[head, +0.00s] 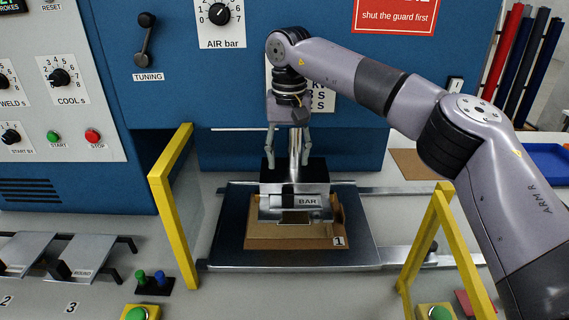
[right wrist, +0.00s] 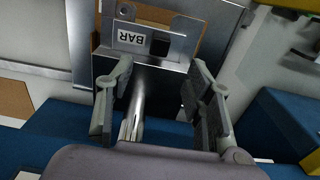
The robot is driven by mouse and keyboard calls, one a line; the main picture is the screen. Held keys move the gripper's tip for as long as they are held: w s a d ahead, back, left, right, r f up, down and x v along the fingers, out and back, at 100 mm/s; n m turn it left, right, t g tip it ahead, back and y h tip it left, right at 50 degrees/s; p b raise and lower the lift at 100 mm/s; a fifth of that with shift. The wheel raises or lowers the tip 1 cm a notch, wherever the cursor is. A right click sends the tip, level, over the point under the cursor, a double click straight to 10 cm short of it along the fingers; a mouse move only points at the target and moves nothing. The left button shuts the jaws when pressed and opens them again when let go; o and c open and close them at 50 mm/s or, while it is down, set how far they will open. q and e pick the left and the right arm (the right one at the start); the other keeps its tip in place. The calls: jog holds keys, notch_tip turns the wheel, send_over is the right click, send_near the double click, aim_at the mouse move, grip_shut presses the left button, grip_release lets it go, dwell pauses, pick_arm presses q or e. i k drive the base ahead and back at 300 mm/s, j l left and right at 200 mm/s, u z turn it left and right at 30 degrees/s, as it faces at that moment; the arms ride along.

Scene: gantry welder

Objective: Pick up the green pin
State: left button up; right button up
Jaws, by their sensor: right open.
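The green pin (head: 140,276) stands upright in a small dark holder (head: 152,288) at the lower left of the head view, beside blue pins. My right gripper (head: 288,163) is far to the right of it, pointing down over the welding fixture. Its fingers are apart, with the upright metal shaft (head: 295,147) close to or between them; contact cannot be told. In the right wrist view the open fingers (right wrist: 160,85) show beside the same shaft (right wrist: 133,112), with the BAR block (right wrist: 142,42) beyond. The green pin is not in the wrist view. My left gripper is not in view.
A cardboard tray marked 1 (head: 270,238) sits on a dark sliding plate (head: 228,230) under the BAR block. Yellow guard posts (head: 175,215) (head: 425,235) stand either side. Metal racks (head: 85,254) lie left of the pins; a yellow button box (head: 140,313) is in front.

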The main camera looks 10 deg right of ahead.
aim_at(140, 275)
jog(key=k+j, duration=1.25)
